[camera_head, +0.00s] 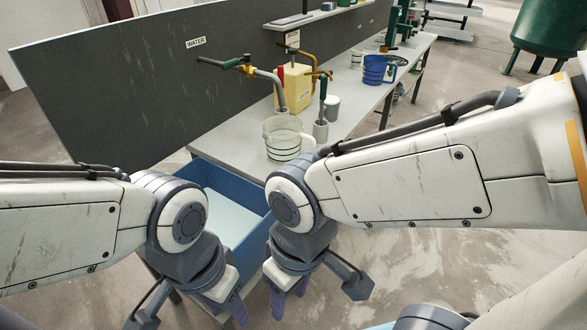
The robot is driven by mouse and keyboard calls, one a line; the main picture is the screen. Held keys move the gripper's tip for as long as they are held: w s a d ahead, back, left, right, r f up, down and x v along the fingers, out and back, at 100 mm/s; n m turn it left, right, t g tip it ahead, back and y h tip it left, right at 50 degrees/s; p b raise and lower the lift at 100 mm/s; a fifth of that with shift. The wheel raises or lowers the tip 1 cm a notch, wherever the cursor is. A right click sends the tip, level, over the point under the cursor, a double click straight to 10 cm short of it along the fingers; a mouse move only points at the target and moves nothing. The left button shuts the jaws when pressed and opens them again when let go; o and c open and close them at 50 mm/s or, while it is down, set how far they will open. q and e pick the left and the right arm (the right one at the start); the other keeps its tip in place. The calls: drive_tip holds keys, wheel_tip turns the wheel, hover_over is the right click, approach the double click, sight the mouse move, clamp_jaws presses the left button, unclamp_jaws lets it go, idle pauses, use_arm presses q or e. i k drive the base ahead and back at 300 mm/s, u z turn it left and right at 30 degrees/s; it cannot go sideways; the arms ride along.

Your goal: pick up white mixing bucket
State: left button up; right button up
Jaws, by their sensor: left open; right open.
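A whitish, see-through jug-like vessel with dark bands (283,149) stands upright on the near end of the long grey bench. It is the closest match to a white mixing bucket; I cannot tell for sure that it is the one. My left gripper (228,300) points down at the bottom middle, below the blue tub, open. My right gripper (287,291) points down just to its right, also open. Both have purplish fingers, partly hidden by their wrists, and are apart from the vessel. Nothing shows held in either.
A blue tub (257,228) with pale contents sits before the bench (235,138). A yellow box (293,90), taps, a grey cylinder (333,104) and a blue jug (375,70) stand farther along. A dark panel (130,95) marked WATER backs the bench. Floor at right is mostly clear.

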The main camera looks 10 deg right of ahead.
sight(290, 145)
drive_tip(key=u, duration=0.3)
drive_tip(key=k, duration=0.25)
drive_tip(key=z, duration=1.05)
drive_tip(key=i, duration=1.4)
drive_tip(key=u, duration=2.75)
drive_tip(key=k, duration=1)
drive_tip(key=z, duration=1.15)
